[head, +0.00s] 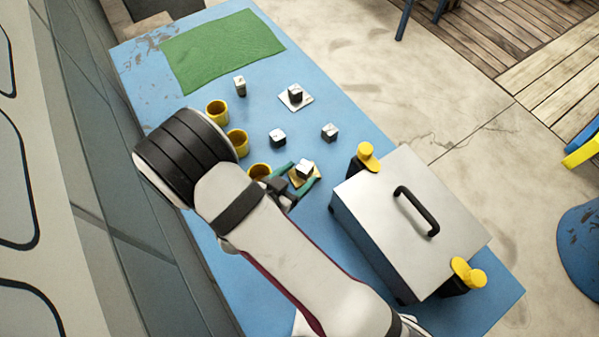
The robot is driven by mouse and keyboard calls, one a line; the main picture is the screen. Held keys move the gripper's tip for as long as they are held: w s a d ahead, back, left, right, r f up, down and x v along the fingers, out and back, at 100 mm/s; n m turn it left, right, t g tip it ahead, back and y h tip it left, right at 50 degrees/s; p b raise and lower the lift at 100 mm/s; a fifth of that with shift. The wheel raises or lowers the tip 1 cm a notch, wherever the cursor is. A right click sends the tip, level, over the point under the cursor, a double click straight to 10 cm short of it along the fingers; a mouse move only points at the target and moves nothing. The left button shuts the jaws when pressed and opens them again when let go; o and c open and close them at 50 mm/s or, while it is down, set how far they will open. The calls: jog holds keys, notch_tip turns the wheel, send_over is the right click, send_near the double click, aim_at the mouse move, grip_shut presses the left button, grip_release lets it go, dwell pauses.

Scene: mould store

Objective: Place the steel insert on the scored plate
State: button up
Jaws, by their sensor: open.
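My gripper (304,173), with green fingers, is open, with its fingers on either side of a small light grey block (305,166). That block sits on or just over a small tan plate (293,180); I cannot tell whether it touches it. A second plate (285,102), whitish and square, lies farther back with a dark-sided block (295,91) on it. Loose small blocks stand nearby: one in the middle (277,138), one to the right (329,132) and a taller one (240,86). Score marks are too small to tell, and so is which block is the steel insert.
Three yellow cups stand in a row, a far one (217,112), a middle one (238,142) and a near one (259,171) beside my gripper. A large metal case (385,225) with yellow-topped clamps stands right. A green mat (222,48) covers the far end of the blue table (190,98).

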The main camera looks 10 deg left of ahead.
jog(key=v, duration=0.6)
jog(key=shift+s+a+r, duration=0.1)
jog(key=shift+s+r, duration=0.05)
jog(key=shift+s, duration=0.25)
